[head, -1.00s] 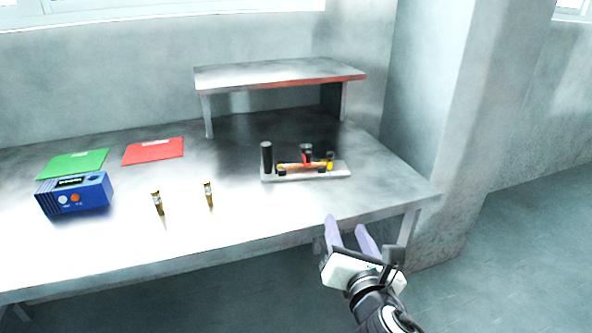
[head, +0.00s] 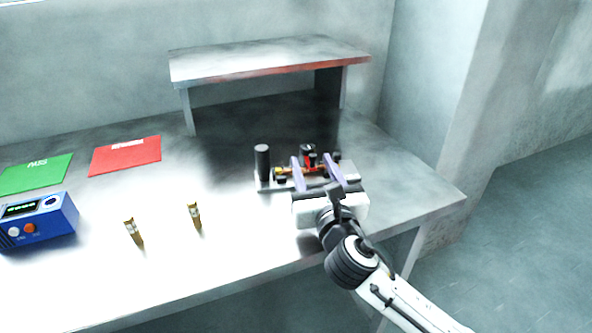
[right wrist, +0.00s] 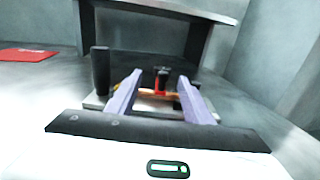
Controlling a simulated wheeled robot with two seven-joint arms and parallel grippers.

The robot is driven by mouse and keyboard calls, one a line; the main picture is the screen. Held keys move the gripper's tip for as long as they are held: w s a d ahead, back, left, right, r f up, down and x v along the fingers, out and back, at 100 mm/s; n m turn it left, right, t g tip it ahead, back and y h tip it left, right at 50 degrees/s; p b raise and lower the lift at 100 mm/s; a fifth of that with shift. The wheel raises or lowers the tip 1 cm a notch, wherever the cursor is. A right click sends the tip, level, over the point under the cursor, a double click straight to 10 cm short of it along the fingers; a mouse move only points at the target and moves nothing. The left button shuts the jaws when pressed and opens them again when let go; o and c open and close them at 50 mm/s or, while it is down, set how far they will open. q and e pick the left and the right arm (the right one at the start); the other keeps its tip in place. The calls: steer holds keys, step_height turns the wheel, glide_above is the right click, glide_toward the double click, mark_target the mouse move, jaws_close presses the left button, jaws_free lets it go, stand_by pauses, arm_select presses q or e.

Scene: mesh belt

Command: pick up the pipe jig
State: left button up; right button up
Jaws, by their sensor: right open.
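The pipe jig (head: 263,183) is a pale flat base on the table, with a black upright cylinder at its left end and an orange-brass pipe with red and black parts along it. It also shows in the right wrist view (right wrist: 93,102), straight ahead between and beyond the fingers. My right gripper (head: 314,160) is open, its two pale purple fingers pointing at the jig from the front. The fingers and gripper body hide part of the base. In the right wrist view the space between the fingertips (right wrist: 158,75) holds nothing gripped. My left gripper is not in view.
A raised shelf (head: 270,62) stands behind the jig. Two small brass fittings (head: 134,232) (head: 195,215) stand to the left. A blue device (head: 40,222), a green mat (head: 35,174) and a red mat (head: 125,155) lie further left. The table's right end (head: 420,192) is clear.

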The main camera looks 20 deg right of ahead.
mark_target(309, 148)
steer(key=shift+w+d+r, duration=0.1)
steer(key=shift+w+d, duration=0.15)
steer(key=shift+w, duration=0.75)
steer(key=shift+w+d+r, duration=0.1)
steer(key=shift+w+d, duration=0.15)
steer(key=shift+w, duration=0.8)
steer(key=shift+w+d+r, duration=0.1)
steer(key=shift+w+d, duration=0.15)
steer(key=shift+w, duration=0.75)
jaws_close()
steer(key=shift+r, duration=0.25)
